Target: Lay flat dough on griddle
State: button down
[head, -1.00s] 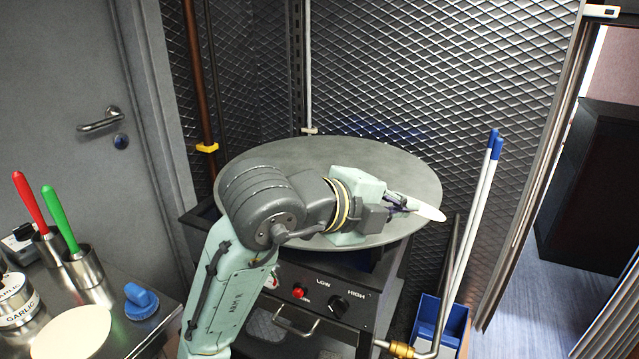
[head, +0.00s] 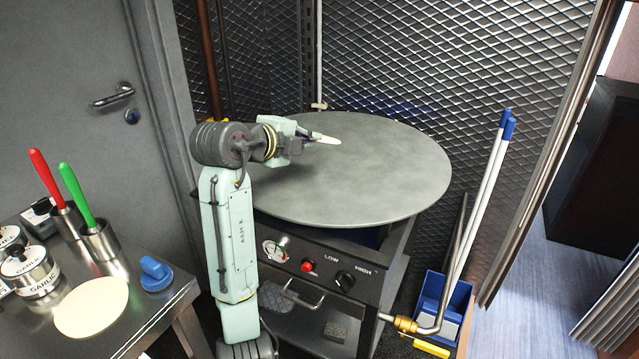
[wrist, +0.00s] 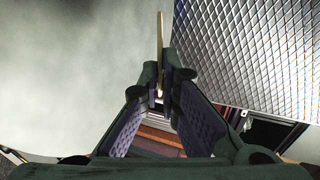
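The griddle (head: 390,180) is a large round grey plate on a dark stove; its top looks bare. My gripper (head: 308,137) is above its back left part, shut on a thin pale piece that looks like flat dough (head: 327,140). In the wrist view the dough (wrist: 160,45) shows edge-on between the fingertips (wrist: 160,85), sticking out beyond them. The griddle (wrist: 70,60) fills the left of that view. I cannot tell whether the dough touches it. Another round flat dough (head: 92,307) lies on the steel counter at the lower left.
The steel counter (head: 165,310) holds spice tins (head: 32,272), cups with red and green handles (head: 100,240) and a blue object (head: 156,274). Mesh wall (head: 420,60) stands behind the griddle. White poles (head: 485,195) and a blue bin (head: 443,300) are at the right.

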notch_tip(320, 180, down, 10)
jog(key=b, duration=0.6)
jog(key=shift+r, duration=0.1)
jog(key=c, duration=2)
grip_release()
jog(key=shift+o, duration=0.2)
jog(key=shift+s+r, duration=0.1)
jog(key=shift+s, duration=0.05)
jog(key=shift+v, duration=3.85)
jog(key=shift+a+p, duration=0.1)
jog(key=shift+p, duration=0.25)
